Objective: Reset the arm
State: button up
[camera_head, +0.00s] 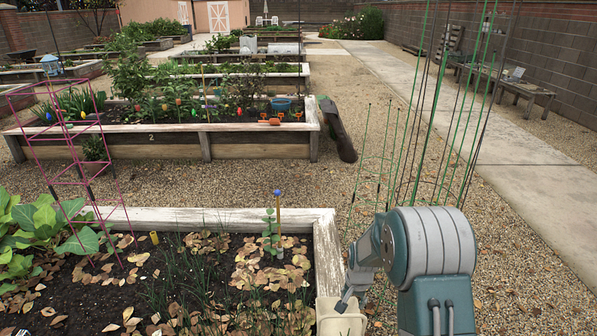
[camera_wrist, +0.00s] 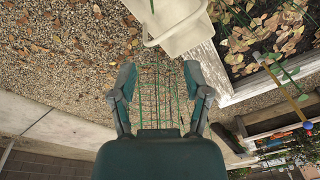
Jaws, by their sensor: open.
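My gripper (camera_wrist: 160,78) shows in the wrist view with its two dark green fingers spread apart. Nothing is between the fingers; gravel and green wire stakes show beyond the gap. In the head view my arm's large grey and teal joint fills the lower right, beside the near bed's right corner. The arm reaches down and left from there, and I cannot make out the fingers in that view.
A cream container (camera_head: 341,318) stands at the near raised bed's (camera_head: 190,219) right edge; it also shows above the fingertips in the wrist view (camera_wrist: 180,28). Tall green stakes (camera_head: 440,110) rise behind my arm. A concrete path (camera_head: 440,117) runs along the right, with a bench (camera_head: 525,88) beyond.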

jog(key=s+r+n+t, duration=0.15)
jog(key=s+r, duration=0.35)
jog(key=r, duration=0.6)
jog(key=s+r+n+t, duration=0.1)
jog(key=s+r+n, duration=0.1)
jog(key=s+r, duration=0.65)
jog(key=s+r+n+t, duration=0.1)
jog(key=s+r, duration=0.4)
jog(key=s, duration=0.3)
jog(key=s+r+n+t, duration=0.1)
jog(key=s+r+n, duration=0.1)
jog(key=s+r, duration=0.4)
jog(key=s, duration=0.3)
jog(key=shift+r, duration=0.15)
